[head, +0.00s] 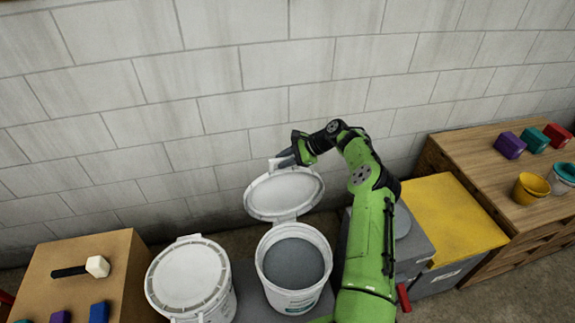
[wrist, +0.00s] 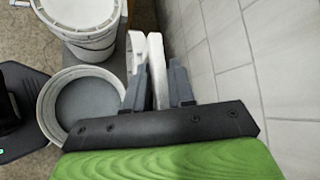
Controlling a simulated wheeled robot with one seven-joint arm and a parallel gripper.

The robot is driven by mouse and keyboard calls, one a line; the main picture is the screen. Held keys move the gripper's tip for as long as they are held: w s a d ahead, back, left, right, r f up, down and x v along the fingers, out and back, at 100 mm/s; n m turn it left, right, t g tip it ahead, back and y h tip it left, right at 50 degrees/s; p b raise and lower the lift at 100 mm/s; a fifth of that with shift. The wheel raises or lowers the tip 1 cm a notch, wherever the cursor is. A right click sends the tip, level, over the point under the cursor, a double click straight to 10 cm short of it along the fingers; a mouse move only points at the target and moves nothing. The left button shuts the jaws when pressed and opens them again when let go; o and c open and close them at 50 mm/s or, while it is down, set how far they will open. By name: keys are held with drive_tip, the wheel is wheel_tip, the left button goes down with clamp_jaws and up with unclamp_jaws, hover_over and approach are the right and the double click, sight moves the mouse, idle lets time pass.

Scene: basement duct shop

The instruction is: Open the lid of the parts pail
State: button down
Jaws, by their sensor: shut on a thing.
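The white parts pail (head: 322,285) stands upright in the middle of the head view, with its mouth open and a grey inside showing. Its round white lid (head: 284,193) is raised at the back of the rim and leans up toward the wall, its inner face toward me. My gripper (head: 285,158) is shut on the lid's upper edge. In the wrist view the lid (wrist: 155,60) shows edge-on between my two fingers (wrist: 157,88), and the open pail (wrist: 47,110) lies to the left.
A second white pail (head: 187,275) with its lid on stands to the left; it also shows in the wrist view (wrist: 90,45). A block wall (head: 215,100) rises close behind the raised lid. A wooden box (head: 112,270) with a mallet (head: 96,267) is at left. A yellow-topped box (head: 450,215) is at right.

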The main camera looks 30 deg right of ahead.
drive_tip(key=shift+w, duration=0.15)
drive_tip(key=c, duration=1.1)
unclamp_jaws()
drive_tip(key=shift+f, duration=0.1)
drive_tip(key=p+v, duration=0.1)
drive_tip(key=v, duration=1.4)
drive_tip(key=shift+d+r, duration=0.2)
drive_tip(key=shift+d, duration=0.15)
